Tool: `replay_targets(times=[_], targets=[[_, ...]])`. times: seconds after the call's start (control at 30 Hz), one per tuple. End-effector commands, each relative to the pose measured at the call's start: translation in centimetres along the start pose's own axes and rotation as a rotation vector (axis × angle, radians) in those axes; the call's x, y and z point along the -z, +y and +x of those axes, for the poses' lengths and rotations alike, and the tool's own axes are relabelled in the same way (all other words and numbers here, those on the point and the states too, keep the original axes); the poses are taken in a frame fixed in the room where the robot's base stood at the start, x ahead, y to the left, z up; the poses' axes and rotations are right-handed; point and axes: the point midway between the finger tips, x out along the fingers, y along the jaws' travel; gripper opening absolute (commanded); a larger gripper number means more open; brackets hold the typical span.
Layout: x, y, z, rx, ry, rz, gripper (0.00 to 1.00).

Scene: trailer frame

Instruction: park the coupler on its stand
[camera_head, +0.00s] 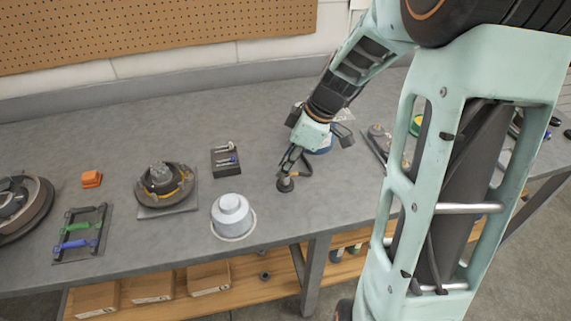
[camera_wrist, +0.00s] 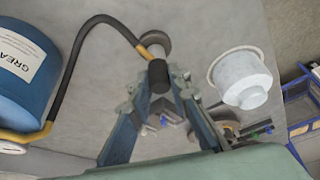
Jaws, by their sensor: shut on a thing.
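My gripper (camera_head: 291,158) reaches down to the bench in the head view. In the wrist view my gripper (camera_wrist: 158,84) is shut on the coupler (camera_wrist: 158,72), a dark cylinder with a yellow fitting at the hose end. A black hose runs from the coupler to the blue grease tub (camera_wrist: 25,70). A round grey base, apparently the stand (camera_wrist: 155,40), shows just beyond the coupler; it also shows below my fingers in the head view (camera_head: 285,185). The coupler hides part of it, so I cannot tell whether the two touch or whether the coupler is seated.
A white stepped cylinder (camera_head: 232,215) stands on a round plate nearby. A dark block with small tools (camera_head: 226,160), a round mechanism (camera_head: 165,184), an orange block (camera_head: 91,179) and a handle rack (camera_head: 80,233) lie left. The grease tub partly shows behind my wrist.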

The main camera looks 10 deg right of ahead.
Motion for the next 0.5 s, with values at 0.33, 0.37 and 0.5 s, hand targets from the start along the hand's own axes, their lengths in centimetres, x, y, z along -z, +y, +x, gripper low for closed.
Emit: replay_targets(times=[0.33,0.37,0.5], targets=[[-0.04,0.03,0.1,-0.001,0.0,0.0,0.0],[-0.04,0.03,0.1,-0.001,0.0,0.0,0.0],[-0.04,0.03,0.11,-0.001,0.0,0.0,0.18]])
